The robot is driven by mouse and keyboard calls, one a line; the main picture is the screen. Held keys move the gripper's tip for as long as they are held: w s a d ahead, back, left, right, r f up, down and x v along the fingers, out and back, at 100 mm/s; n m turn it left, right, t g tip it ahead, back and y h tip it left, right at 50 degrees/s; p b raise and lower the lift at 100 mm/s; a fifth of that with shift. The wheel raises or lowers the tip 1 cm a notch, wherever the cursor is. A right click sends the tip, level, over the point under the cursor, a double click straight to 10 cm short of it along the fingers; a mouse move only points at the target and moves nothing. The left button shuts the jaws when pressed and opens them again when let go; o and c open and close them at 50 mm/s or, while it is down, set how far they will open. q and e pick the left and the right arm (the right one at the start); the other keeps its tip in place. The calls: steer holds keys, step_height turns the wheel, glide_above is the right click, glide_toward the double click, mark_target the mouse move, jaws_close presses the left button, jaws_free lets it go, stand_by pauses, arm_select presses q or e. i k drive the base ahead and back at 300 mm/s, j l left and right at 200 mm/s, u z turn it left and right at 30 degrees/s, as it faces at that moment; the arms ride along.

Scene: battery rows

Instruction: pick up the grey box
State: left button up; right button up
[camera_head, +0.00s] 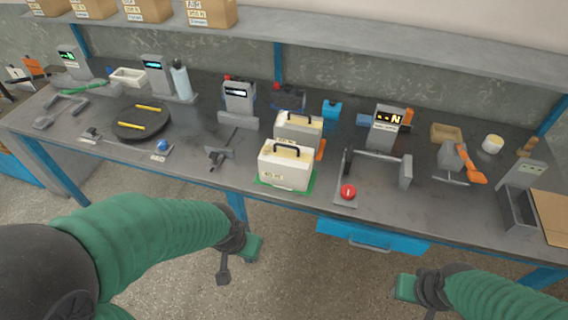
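Two boxes with pale tops and black handles stand near the middle of the bench, one behind the other. The front grey box (285,171) sits upright on a green mat (262,184) near the front edge. The rear box (297,133) stands just behind it, partly hidden by the front one. My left gripper (238,264) is below and left of the boxes, in front of the bench, touching neither. My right gripper (414,297) is low at the right, also apart from the bench. The fingers of both are too unclear to judge.
The grey bench (215,180) is crowded. A red button (348,191) and a metal frame (405,172) stand right of the front box. A small vice (219,155) is at its left. A blue drawer (372,237) hangs under the edge. A shelf (330,38) runs above.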

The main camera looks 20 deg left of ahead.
mark_target(293, 127)
steer(key=i+l, duration=0.45)
steer(key=i+u, duration=0.1)
steer(key=u, duration=0.3)
steer(key=i+u, duration=0.1)
steer(key=u, duration=0.3)
steer(key=i+u, duration=0.15)
steer(key=u, duration=0.25)
steer(key=l+u, duration=0.15)
steer(key=u, duration=0.25)
steer(key=i+u, duration=0.1)
steer(key=i, duration=0.7)
